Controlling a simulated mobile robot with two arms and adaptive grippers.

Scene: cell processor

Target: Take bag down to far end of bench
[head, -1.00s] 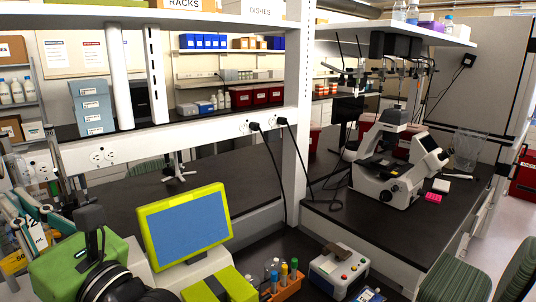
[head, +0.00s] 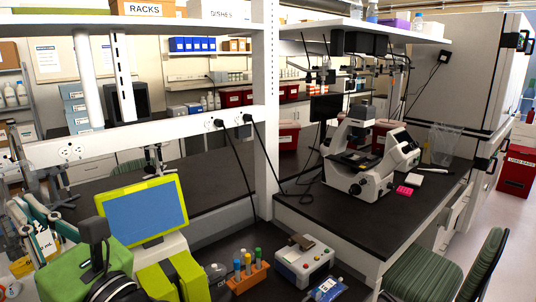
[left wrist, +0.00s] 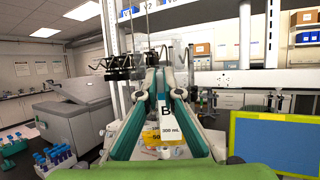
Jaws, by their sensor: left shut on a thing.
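My left gripper (left wrist: 160,76), with teal and grey fingers, is shut on a bag. In the left wrist view the bag's white label (left wrist: 169,118), marked B and 300 mL, shows between the fingers, with an orange-yellow label beside it. In the head view my left gripper (head: 38,205) is at the left edge, with the held bag's label (head: 46,243) below the fingers. Fingers hide much of the bag. The dark bench (head: 300,212) runs away to the right, with a white microscope (head: 365,170) on it. My right gripper is not in view.
A yellow-green processor screen (head: 145,212) stands close to my left arm. An orange tube rack (head: 247,277), a button box (head: 304,258) and a blue-labelled pouch (head: 326,290) sit in front. A shelf post (head: 266,110) rises mid-view. Green chairs (head: 425,275) stand at right.

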